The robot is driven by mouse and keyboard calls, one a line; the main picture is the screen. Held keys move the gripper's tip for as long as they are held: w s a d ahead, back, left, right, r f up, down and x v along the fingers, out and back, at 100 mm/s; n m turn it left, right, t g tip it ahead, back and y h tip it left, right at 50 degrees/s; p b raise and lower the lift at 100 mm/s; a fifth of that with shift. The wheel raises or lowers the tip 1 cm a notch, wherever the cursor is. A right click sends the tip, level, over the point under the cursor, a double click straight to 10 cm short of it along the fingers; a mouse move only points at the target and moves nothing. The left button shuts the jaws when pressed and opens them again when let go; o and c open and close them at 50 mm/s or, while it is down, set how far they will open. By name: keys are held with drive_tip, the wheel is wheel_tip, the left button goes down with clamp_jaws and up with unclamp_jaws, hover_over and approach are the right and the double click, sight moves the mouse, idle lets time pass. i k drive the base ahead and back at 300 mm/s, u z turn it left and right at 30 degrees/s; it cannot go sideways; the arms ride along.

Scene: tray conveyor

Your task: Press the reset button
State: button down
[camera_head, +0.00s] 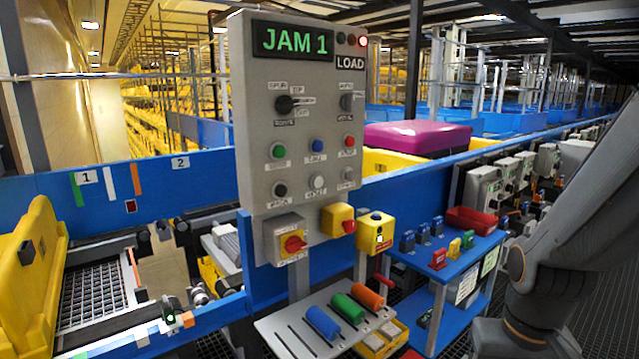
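A grey control panel (258,110) stands upright at the middle. Its display (291,40) reads "JAM 1" in green. Its upper button row has a green button (278,151), a blue button (318,146) and a red button (350,142). The row below has a black button (280,189), a white button (318,182) and a grey button (348,174). The labels under them are too blurred to tell surely which is reset. My arm comes in at the right, apart from the panel. My gripper is not in view.
Below are a grey rack (270,325) with coloured handles and a blue shelf (462,262) with small tags. A conveyor (95,290) lies left.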

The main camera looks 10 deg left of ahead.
sight(318, 182)
drive_tip(key=z, duration=1.35)
drive_tip(key=k, duration=0.9)
drive_tip(key=u, duration=0.75)
drive_tip(key=i, duration=0.5)
